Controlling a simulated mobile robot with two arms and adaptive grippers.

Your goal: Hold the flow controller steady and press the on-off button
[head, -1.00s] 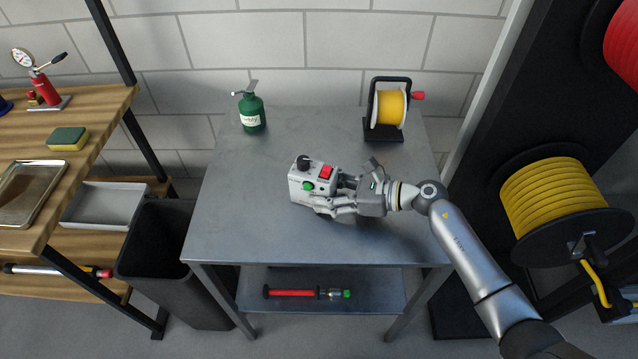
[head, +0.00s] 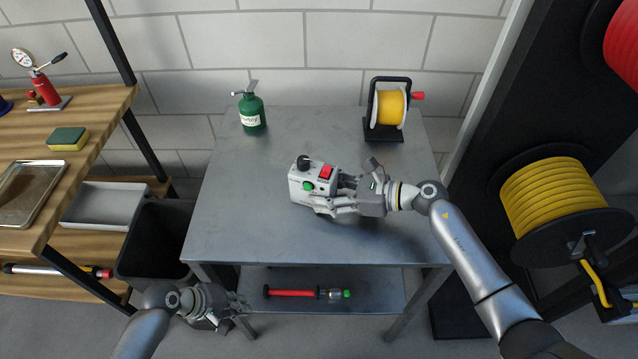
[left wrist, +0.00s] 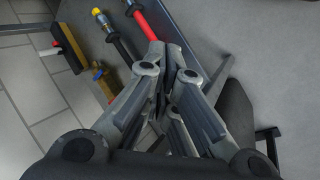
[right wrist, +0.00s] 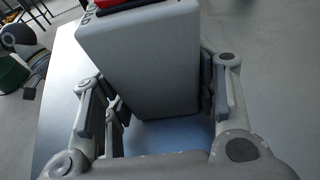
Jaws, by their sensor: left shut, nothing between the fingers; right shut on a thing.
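The flow controller (head: 302,188) is a light grey box on the metal table, with a black knob (head: 304,162), a red rocker switch (head: 326,172) and a green button (head: 308,186). My right gripper (head: 338,194) is shut on its right end; the right wrist view shows the grey box (right wrist: 140,70) between the fingers. Which of the red and green parts is the on-off button I cannot tell for sure. My left gripper (head: 240,304) is low in front of the table, below the tabletop and apart from the controller. It is shut and empty, with its fingers (left wrist: 172,62) together in the left wrist view.
The metal table (head: 240,220) also carries a green bottle (head: 252,112) at the back left and a yellow hose reel (head: 390,108) at the back right. A red tube (head: 292,292) lies on the lower shelf. A black bin (head: 160,240) stands left of the table.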

